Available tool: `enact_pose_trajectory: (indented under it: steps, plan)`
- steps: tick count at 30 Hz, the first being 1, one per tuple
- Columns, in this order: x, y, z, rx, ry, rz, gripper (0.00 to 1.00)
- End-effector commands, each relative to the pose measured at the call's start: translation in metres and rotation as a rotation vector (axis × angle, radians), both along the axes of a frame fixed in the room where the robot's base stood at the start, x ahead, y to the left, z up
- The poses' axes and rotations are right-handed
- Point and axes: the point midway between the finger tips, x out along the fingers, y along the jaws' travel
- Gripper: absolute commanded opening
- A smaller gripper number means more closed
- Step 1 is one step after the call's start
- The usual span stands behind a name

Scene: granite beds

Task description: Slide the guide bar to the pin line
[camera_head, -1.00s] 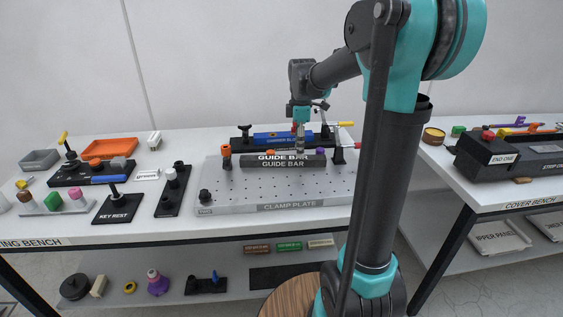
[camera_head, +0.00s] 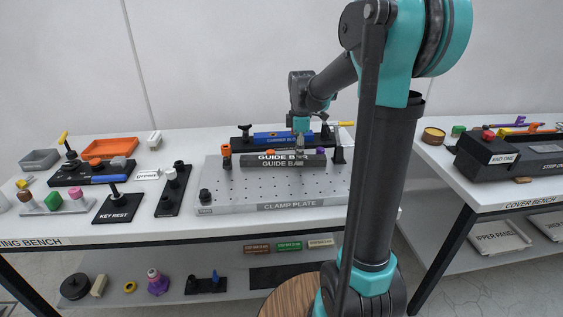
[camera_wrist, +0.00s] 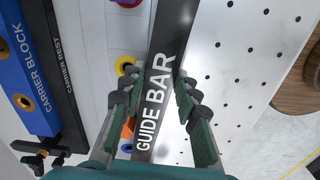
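The guide bar (camera_head: 285,161) is a long dark bar with white lettering, lying on the grey perforated clamp plate (camera_head: 245,193) near its back edge. In the wrist view the bar (camera_wrist: 163,60) runs up the picture between my fingers. My gripper (camera_head: 300,150) is low at the bar's right half. The wrist view shows my gripper (camera_wrist: 153,92) open, a finger on each side of the bar, with a gap at least on the left. Whether the fingertips reach below its top cannot be told. No marked pin line is clearly readable.
An orange-topped post (camera_head: 226,156) stands at the bar's left end. A black clamp with a yellow handle (camera_head: 340,143) stands at the right. The blue carrier block (camera_head: 268,138) lies behind.

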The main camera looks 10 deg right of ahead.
Motion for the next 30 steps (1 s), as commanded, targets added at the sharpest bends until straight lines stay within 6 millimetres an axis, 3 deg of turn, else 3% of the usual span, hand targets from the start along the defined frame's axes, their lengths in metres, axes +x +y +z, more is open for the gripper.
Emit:
enact_pose_trajectory:
  steps: [9,30]
  plan:
    - [0.0,0.0,0.0001,0.0,0.0,0.101,0.03]
    - [0.0058,0.0054,0.0003,0.0,0.0,0.103,0.03]
